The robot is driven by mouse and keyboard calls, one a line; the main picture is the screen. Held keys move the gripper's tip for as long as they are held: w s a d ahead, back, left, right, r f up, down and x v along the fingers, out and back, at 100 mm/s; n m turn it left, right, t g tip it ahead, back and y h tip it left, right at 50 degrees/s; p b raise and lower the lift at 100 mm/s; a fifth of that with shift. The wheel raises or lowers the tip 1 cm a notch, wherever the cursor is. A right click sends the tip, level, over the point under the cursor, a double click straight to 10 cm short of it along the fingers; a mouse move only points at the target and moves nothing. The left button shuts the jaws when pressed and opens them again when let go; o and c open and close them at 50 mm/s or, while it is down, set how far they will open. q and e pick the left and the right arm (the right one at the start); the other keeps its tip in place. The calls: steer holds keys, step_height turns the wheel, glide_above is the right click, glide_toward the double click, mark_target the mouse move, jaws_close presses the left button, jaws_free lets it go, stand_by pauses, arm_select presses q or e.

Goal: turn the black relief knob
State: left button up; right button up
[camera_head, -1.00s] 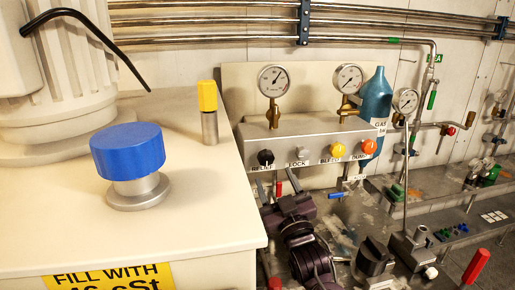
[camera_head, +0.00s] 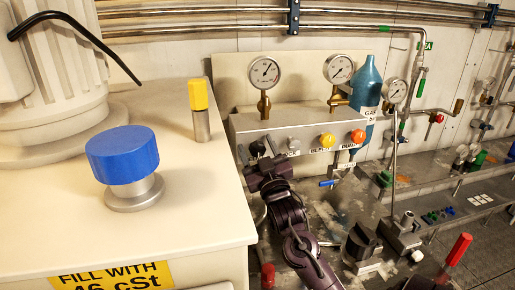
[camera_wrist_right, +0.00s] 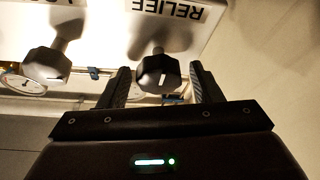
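The black relief knob (camera_head: 257,149) sits at the left end of the grey valve panel's front face. In the right wrist view the black knob (camera_wrist_right: 158,73) hangs under the RELIEF label, between the two fingers. My right gripper (camera_head: 261,158) is up at the panel, at the knob. In the right wrist view my right gripper (camera_wrist_right: 160,85) is open, with a finger on each side of the knob and gaps visible on both sides. My left gripper is not in view.
The grey lock knob (camera_head: 293,144) is just right of the black one, then a yellow knob (camera_head: 327,140) and an orange knob (camera_head: 358,136). Two gauges stand on the panel. A cream cabinet (camera_head: 200,235) with a blue cap (camera_head: 122,155) fills the left side.

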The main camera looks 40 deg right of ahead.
steer(key=c, duration=1)
steer(key=shift+o, duration=0.2)
steer(key=shift+n, duration=0.4)
steer(key=n+y+p, duration=0.1)
steer(key=n, duration=0.2)
steer(key=n+y+p, duration=0.1)
steer(key=n+y, duration=0.1)
steer(key=n, duration=0.1)
steer(key=shift+r+y+p, duration=0.1)
steer(key=shift+y+p, duration=0.2)
steer(key=shift+p, duration=0.1)
steer(key=n+y+p, duration=0.1)
steer(key=n, duration=0.2)
steer(key=n+y+p, duration=0.1)
steer(key=n, duration=0.1)
steer(key=shift+a+n+g, duration=0.1)
steer(key=shift+n+g, duration=0.3)
steer(key=n+p, duration=0.1)
steer(key=n, duration=0.1)
steer(key=n+g+y+p, duration=0.1)
steer(key=n, duration=0.1)
steer(key=shift+w+f+n+g+p, duration=0.1)
steer(key=shift+f+n+g+p, duration=0.1)
steer(key=shift+n+g+p, duration=0.1)
steer(key=shift+f+n+g+p, duration=0.2)
steer(key=shift+n+g+p, duration=0.45)
steer(key=shift+n, duration=1.05)
